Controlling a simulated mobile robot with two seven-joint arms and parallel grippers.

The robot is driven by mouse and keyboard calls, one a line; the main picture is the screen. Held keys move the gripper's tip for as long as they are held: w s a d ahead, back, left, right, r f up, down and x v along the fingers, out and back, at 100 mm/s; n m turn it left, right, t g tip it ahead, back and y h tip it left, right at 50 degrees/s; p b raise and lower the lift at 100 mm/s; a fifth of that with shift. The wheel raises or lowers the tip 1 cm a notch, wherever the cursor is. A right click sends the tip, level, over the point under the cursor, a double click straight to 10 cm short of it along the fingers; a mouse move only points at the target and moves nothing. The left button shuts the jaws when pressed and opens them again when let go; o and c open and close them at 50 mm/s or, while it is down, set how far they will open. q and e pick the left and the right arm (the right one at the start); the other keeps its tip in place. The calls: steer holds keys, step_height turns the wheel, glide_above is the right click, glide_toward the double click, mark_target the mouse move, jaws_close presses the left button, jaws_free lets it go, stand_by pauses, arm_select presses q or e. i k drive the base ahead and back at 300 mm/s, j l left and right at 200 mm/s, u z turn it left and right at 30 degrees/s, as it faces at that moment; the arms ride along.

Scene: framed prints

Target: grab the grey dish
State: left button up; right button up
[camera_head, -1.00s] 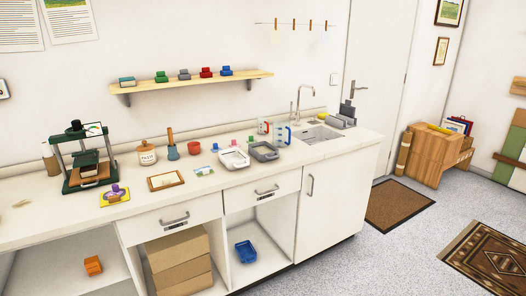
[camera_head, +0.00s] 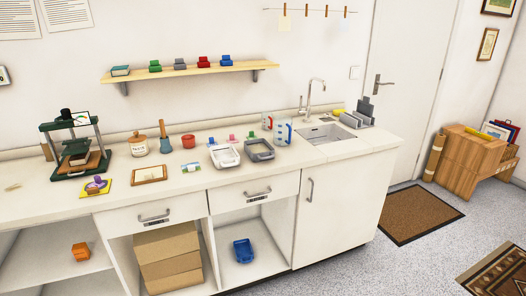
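The grey dish (camera_head: 259,150) is a shallow rectangular tray on the white counter (camera_head: 330,156), left of the sink. A white dish (camera_head: 224,156) of like shape sits close on its left. Clear measuring jugs with red and blue handles (camera_head: 282,131) stand just behind the grey dish to the right. Neither of my grippers shows in the view.
A tap (camera_head: 311,97) rises over the sink (camera_head: 324,136). A press (camera_head: 77,150), a jar (camera_head: 138,145) and a framed card (camera_head: 149,174) stand further left. Floor mats (camera_head: 420,212) lie right of the counter.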

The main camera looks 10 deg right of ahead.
mark_target(259, 150)
steer(key=i+l+u, duration=0.1)
steer(key=l, duration=0.25)
steer(key=i+l, duration=0.1)
steer(key=l, duration=0.25)
steer(key=i+l+u, duration=0.15)
steer(key=l, duration=0.2)
steer(key=i+l+u, duration=0.2)
steer(key=i+l, duration=0.2)
steer(key=l, duration=0.2)
steer(key=i+l+u, duration=0.1)
steer(key=l, duration=0.25)
steer(key=i+l+u, duration=0.25)
steer(key=l, duration=0.45)
steer(key=i+l+u, duration=0.1)
steer(key=i+l, duration=0.15)
steer(key=l, duration=0.1)
